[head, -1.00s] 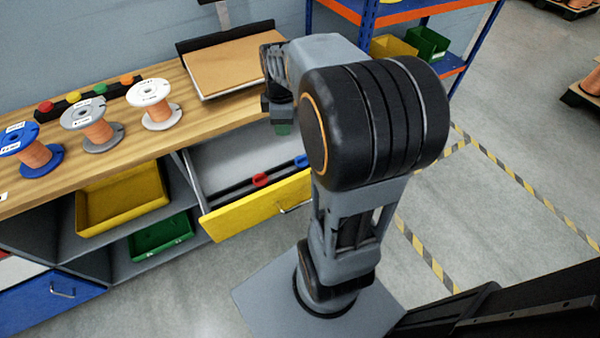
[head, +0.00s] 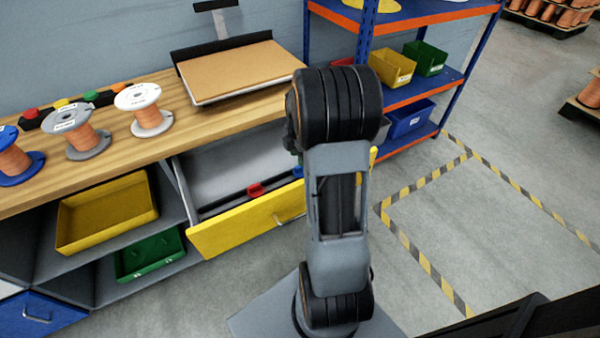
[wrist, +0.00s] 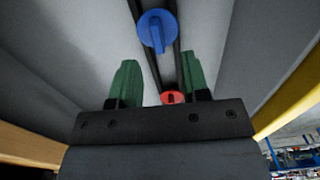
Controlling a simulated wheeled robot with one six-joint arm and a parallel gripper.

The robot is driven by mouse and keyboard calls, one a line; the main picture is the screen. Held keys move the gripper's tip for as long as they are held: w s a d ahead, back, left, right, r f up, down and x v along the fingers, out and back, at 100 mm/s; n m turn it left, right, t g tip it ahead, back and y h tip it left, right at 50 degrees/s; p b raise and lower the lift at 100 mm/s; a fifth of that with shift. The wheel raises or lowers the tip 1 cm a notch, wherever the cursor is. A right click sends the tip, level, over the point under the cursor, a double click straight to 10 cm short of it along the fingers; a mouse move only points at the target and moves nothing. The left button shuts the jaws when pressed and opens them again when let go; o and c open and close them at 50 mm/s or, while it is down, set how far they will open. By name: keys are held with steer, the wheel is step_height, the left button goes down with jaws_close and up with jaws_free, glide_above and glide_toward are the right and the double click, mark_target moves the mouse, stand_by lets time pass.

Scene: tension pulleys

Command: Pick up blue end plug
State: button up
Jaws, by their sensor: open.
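The blue end plug (wrist: 157,29) stands on a dark rail inside the open drawer, near the top of the wrist view. My gripper (wrist: 156,78) is open, with its two green fingers apart and nothing between them. The plug lies ahead of the fingertips, roughly in line with the gap and apart from them. A red end plug (wrist: 172,97) sits on the same rail and shows low between the fingers.
The yellow-fronted drawer (head: 235,230) is pulled out below the wooden workbench (head: 108,152). Its side walls are close around my gripper. Wire spools (head: 150,121) stand on the bench at left. A blue and orange shelf unit (head: 455,85) stands to the right.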

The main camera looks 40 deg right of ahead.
steer(key=shift+w+d+f+b, duration=0.1)
steer(key=shift+f+b, duration=0.35)
steer(key=shift+f, duration=0.95)
steer(key=shift+d+f+b, duration=0.1)
steer(key=shift+f+b, duration=0.3)
steer(key=shift+f, duration=0.95)
steer(key=shift+r, duration=0.1)
jaws_close()
